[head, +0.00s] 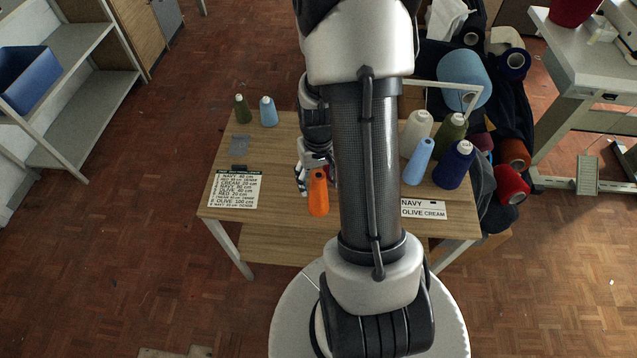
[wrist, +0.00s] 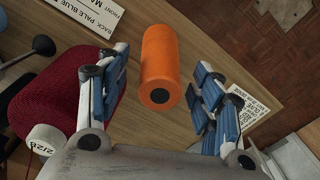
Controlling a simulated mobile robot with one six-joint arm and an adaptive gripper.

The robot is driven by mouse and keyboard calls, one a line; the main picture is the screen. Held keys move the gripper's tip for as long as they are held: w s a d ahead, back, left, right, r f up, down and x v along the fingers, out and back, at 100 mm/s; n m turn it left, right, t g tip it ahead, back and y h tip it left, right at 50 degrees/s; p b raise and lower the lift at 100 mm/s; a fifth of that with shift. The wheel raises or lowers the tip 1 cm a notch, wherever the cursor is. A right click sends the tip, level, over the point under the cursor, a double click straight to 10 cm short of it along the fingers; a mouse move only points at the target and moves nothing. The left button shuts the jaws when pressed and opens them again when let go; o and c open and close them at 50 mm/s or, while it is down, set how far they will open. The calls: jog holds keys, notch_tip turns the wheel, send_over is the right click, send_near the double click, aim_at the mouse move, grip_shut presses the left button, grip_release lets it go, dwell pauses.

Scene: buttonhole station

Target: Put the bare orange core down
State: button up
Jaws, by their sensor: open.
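The bare orange core (head: 318,194) is a smooth tapered tube over the wooden table (head: 285,222), in front of my gripper (head: 316,163). In the wrist view the orange core (wrist: 159,62) shows a dark hole in its near end. My gripper (wrist: 160,98) is open, with one finger on each side of the core. Gaps show between the core and both fingers. I cannot tell whether the core's underside touches the table. My arm hides the middle of the table in the head view.
A dark red cone (wrist: 55,88) stands close to the left finger. Green (head: 242,108) and pale blue (head: 268,111) cones stand at the back left. Several cones, including a navy one (head: 453,165), crowd the right. A printed list (head: 235,190) lies left; bare wood lies between.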

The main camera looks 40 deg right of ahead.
notch_tip(320, 180, up, 8)
jog(key=shift+f+p, duration=0.15)
jog(key=shift+p, duration=0.9)
jog(key=s+a+r+n+t, duration=0.3)
jog(key=a+r, duration=1.1)
jog(key=r, duration=0.4)
jog(key=s+a+r+n+t, duration=0.1)
jog(key=s+a+r+n, duration=0.1)
jog(key=s+a+r, duration=0.2)
jog(key=shift+s+a+r+t, duration=0.15)
jog(key=shift+s+a+t, duration=0.15)
jog(key=shift+s+a, duration=0.9)
